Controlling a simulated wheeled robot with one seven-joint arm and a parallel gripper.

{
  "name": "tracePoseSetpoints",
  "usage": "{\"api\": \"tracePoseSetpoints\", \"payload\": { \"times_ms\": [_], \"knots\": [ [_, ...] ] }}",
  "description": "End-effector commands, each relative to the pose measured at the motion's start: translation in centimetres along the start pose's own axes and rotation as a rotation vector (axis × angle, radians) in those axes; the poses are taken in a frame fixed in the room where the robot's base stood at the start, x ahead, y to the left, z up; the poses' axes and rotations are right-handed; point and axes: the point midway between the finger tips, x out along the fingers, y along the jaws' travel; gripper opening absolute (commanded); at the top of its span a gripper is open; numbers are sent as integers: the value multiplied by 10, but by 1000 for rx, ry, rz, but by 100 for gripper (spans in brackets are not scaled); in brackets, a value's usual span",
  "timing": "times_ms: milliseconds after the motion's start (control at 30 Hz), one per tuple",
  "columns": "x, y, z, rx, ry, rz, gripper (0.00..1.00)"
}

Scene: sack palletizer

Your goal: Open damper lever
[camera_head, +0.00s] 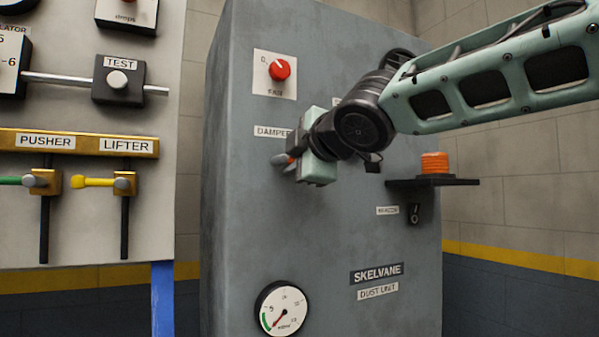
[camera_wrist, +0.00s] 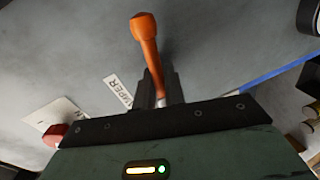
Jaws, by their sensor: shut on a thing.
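The damper lever (camera_wrist: 149,52) has an orange handle with a rounded end. In the wrist view it rises from between the fingers of my gripper (camera_wrist: 162,92), which is shut on it. In the head view my gripper (camera_head: 291,165) is at the grey cabinet front, just below the "DAMPER" label (camera_head: 269,132), whose right end it covers. The label also shows in part in the wrist view (camera_wrist: 118,91).
The grey cabinet (camera_head: 235,220) bears a red knob (camera_head: 280,69) above, a gauge (camera_head: 283,308) below, a small switch (camera_head: 414,213) and an orange beacon (camera_head: 434,163) on a shelf at right. A panel (camera_head: 80,218) with pusher and lifter levers stands at left.

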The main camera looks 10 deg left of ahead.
Motion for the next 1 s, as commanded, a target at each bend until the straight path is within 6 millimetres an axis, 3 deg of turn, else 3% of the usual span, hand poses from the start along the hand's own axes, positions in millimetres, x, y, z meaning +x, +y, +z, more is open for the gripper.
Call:
{"api": "tracePoseSetpoints", "payload": {
  "times_ms": [333,900,933,1000],
  "knots": [
    [0,3,0,-145,-30,-2,0],
    [-1,4,0,-177,-36,-1,0],
    [-1,4,0,-177,-36,-1,17],
    [-1,4,0,-176,-36,-1,28]
  ]
}}
